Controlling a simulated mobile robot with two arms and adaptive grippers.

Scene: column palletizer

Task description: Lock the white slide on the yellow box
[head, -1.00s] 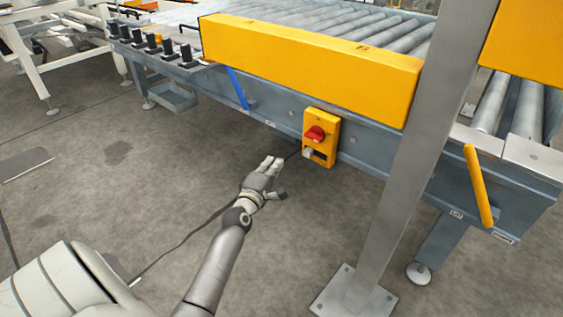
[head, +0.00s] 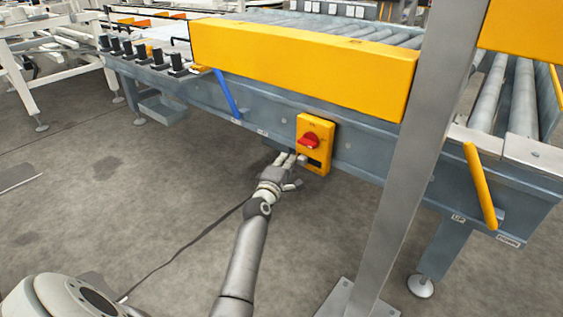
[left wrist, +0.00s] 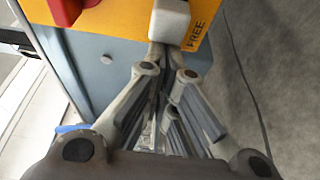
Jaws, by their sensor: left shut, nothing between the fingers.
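The yellow box (head: 318,130) is mounted on the side of the blue-grey conveyor frame, with a red knob (head: 309,140) on its front. A dark slot (head: 314,165) shows below the knob. The white slide (left wrist: 170,20) shows at the top of the left wrist view, beside the printed word FREE (left wrist: 197,35). In the head view I cannot tell it from my fingers. My left gripper (head: 293,160) is shut and empty, at the lower left of the box. Its fingertips (left wrist: 164,52) are right at the slide; I cannot tell whether they touch.
A grey post (head: 405,165) rises to the right of the box. A yellow guard panel (head: 300,65) lies above it along the rollers. A yellow handle (head: 480,187) is farther right.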

